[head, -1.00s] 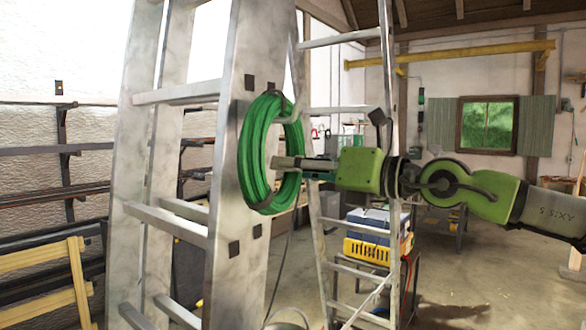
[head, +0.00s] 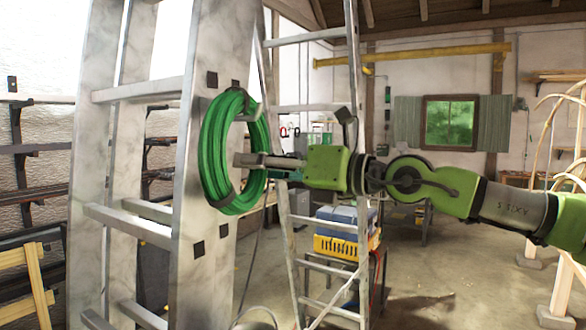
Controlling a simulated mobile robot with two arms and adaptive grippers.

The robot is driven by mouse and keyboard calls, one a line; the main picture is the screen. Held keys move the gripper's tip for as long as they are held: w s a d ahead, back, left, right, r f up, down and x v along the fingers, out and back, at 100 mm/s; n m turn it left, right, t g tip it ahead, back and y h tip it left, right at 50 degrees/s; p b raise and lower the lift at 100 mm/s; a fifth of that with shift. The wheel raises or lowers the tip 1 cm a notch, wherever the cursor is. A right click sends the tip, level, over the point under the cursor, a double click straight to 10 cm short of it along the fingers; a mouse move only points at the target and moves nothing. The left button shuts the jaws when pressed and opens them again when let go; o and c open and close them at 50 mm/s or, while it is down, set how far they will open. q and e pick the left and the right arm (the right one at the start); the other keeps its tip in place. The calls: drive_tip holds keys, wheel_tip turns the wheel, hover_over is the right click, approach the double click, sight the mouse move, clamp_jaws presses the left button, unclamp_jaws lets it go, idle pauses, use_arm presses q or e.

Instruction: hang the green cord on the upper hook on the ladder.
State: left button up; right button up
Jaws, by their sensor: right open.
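The green cord (head: 212,155) is a round coil with a dark tie at its bottom. It hangs upright against the side rail of the big pale ladder (head: 197,275), at the middle left of the head view. A grey hook (head: 256,110) shows at the coil's upper right; the coil's top appears to rest on it, though the contact is partly hidden. My right gripper (head: 240,160) is open, with its fingertips in front of the coil's central opening. It does not visibly grip the cord. My left gripper is out of view.
A slimmer stepladder (head: 357,200) stands behind my right gripper. A yellow crate (head: 338,247) sits near it. Bent wooden laths (head: 562,150) stand at the far right. Wall racks with long stock line the left. Floor at the centre right is mostly open.

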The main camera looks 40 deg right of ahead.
drive_tip(key=v, duration=1.1)
drive_tip(key=shift+s+r, duration=0.2)
drive_tip(key=shift+s, duration=0.1)
drive_tip(key=shift+d, duration=0.15)
